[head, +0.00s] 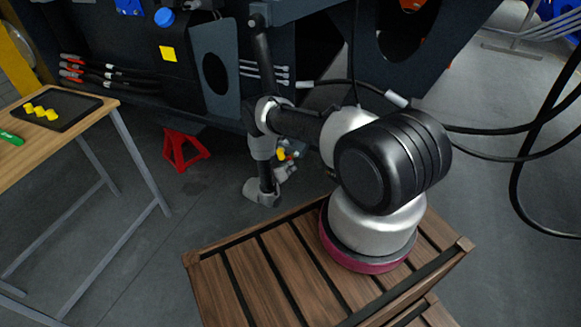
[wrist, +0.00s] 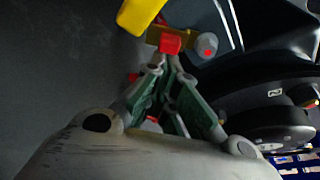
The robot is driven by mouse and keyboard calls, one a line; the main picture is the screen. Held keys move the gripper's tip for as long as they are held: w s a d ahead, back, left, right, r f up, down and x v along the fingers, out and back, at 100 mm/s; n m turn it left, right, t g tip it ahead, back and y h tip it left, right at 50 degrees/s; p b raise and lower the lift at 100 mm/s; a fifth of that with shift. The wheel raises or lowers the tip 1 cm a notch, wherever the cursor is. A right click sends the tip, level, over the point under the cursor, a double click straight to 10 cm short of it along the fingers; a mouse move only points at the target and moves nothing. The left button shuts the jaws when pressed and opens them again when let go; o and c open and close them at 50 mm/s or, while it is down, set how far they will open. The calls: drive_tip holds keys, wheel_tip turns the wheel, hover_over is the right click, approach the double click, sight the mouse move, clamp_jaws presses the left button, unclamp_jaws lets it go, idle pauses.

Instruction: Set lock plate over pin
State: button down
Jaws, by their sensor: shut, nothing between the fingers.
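In the wrist view my gripper (wrist: 170,65) is shut and empty, its fingertips close together just below a small red block (wrist: 170,43). I cannot tell whether they touch it. The red block sits against a brassy piece (wrist: 156,34), beside a yellow part (wrist: 138,14) and a grey rounded end with a red dot (wrist: 207,45). I cannot tell for sure which of these is the lock plate or the pin. In the head view, small yellow and red bits (head: 282,154) show beside my arm's lower end, under the chassis; the fingertips are not clear there.
The dark chassis (head: 130,60) with hanging cables spans the back. A red jack stand (head: 184,150) stands on the floor at its left. A wooden table (head: 75,125) at left bears a black tray (head: 85,104) with yellow pieces. A dark round part (wrist: 265,125) lies right of the fingers.

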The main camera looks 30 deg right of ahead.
drive_tip(key=w+m, duration=0.1)
drive_tip(key=w+a+r+m+t+y, duration=0.1)
drive_tip(key=m, duration=0.1)
drive_tip(key=shift+a+r, duration=0.25)
drive_tip(key=shift+r, duration=0.2)
idle(0.5)
idle(0.4)
